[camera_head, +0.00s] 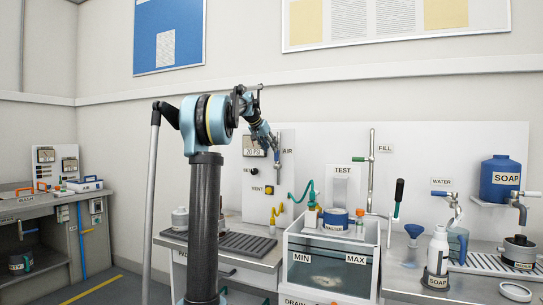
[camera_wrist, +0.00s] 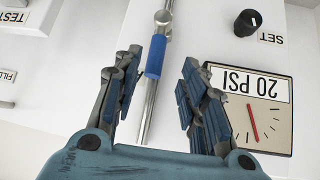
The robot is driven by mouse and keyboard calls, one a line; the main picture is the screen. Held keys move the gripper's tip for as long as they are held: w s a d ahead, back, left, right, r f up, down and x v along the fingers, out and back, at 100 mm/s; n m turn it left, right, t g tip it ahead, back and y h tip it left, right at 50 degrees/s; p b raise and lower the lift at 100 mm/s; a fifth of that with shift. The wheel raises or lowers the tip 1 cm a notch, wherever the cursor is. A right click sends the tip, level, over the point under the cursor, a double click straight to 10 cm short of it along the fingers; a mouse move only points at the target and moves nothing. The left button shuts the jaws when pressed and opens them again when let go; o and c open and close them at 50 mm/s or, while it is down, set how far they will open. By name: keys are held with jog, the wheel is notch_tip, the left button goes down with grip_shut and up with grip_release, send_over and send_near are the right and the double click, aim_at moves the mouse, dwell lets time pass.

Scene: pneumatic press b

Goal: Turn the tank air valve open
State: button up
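The tank air valve has a blue handle (camera_wrist: 156,57) on a thin metal pipe (camera_wrist: 147,112), in the upper middle of the wrist view. The handle appears roughly in line with the pipe. My gripper (camera_wrist: 160,75) is open, with one finger on each side of the handle and pipe. The handle shows between the fingers, and neither finger visibly touches it.
A square 20 PSI gauge (camera_wrist: 252,105) and a black SET knob (camera_wrist: 248,22) are close to the right finger in the wrist view. In the head view, a water tank (camera_head: 330,266) and green hoses stand below right of the gripper.

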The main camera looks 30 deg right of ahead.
jog(key=v, duration=0.6)
jog(key=shift+w, duration=0.1)
dwell(0.3)
jog(key=s+a+f+n+y, duration=0.15)
jog(key=s+a+f, duration=0.25)
jog(key=a+f, duration=0.45)
jog(key=s+a+f+n+y, duration=0.1)
jog(key=s+a+f+n, duration=0.3)
jog(key=a, duration=0.8)
jog(key=s+a+f+n+y, duration=0.1)
jog(key=s+a+f+y, duration=0.1)
jog(key=s+a+f, duration=0.55)
jog(key=s+a+f+n+y, duration=0.1)
jog(key=s+a+f+n, duration=0.1)
jog(key=s+a+f, duration=0.5)
jog(key=s+a+f+n+y, duration=0.1)
jog(key=s+a+f+n, duration=0.2)
jog(key=s+a+f, duration=0.4)
jog(key=s+a+f+n+g+y, duration=0.1)
jog(key=s+a+f, duration=0.6)
jog(key=f, duration=1)
jog(key=shift+s+a+n+y, duration=0.4)
jog(key=shift+a+n+y, duration=0.05)
jog(key=shift+a+n, duration=0.2)
jog(key=shift+c, duration=0.6)
